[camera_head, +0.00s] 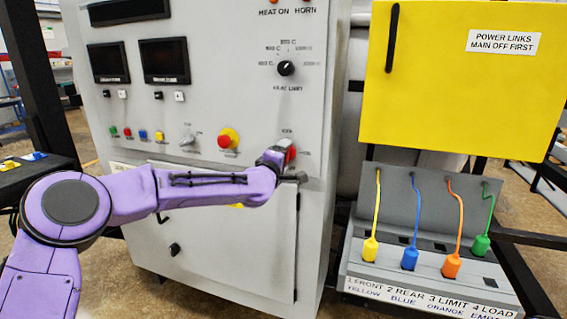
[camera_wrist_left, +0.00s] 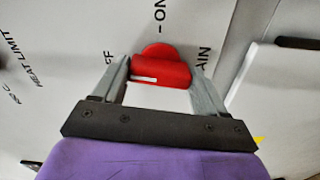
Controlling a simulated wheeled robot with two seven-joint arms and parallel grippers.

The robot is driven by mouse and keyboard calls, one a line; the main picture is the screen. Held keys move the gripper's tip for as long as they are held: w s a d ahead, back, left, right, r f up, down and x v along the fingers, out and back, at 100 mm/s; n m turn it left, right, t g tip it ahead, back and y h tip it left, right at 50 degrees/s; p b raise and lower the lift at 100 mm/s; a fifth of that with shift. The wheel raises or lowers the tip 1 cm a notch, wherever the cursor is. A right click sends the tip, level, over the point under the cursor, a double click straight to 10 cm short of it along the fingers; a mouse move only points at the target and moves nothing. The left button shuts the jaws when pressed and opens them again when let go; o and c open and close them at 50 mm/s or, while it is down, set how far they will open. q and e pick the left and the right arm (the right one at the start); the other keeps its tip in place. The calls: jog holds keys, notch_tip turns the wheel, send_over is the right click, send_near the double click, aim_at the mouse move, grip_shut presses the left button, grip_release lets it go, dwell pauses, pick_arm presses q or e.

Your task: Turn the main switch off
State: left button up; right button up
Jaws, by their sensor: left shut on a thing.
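The main switch (camera_head: 291,154) is a red knob low on the right side of the grey cabinet front, partly hidden by my left gripper (camera_head: 282,160). In the left wrist view its red handle (camera_wrist_left: 160,71) sits between the two grey fingers of my left gripper (camera_wrist_left: 163,82), which is shut on it. The handle bar lies crosswise in that view, with a white mark toward its left end. An ON label (camera_wrist_left: 161,22) is above it, and a partly hidden OFF label (camera_wrist_left: 107,60) is to its left. My right gripper is not in view.
A yellow door (camera_head: 455,90) and a plug stand (camera_head: 415,235) with coloured plugs are at right.

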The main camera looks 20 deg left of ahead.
pick_arm(q)
jog(key=shift+n+b, duration=0.4)
jog(key=shift+n, duration=0.5)
jog(key=shift+r, duration=0.15)
jog(key=o, duration=1.1)
jog(key=shift+c, duration=0.2)
jog(key=shift+w, duration=0.1)
jog(key=s+b, duration=0.3)
jog(key=s, duration=0.7)
jog(key=shift+s+a, duration=0.2)
jog(key=shift+s, duration=0.1)
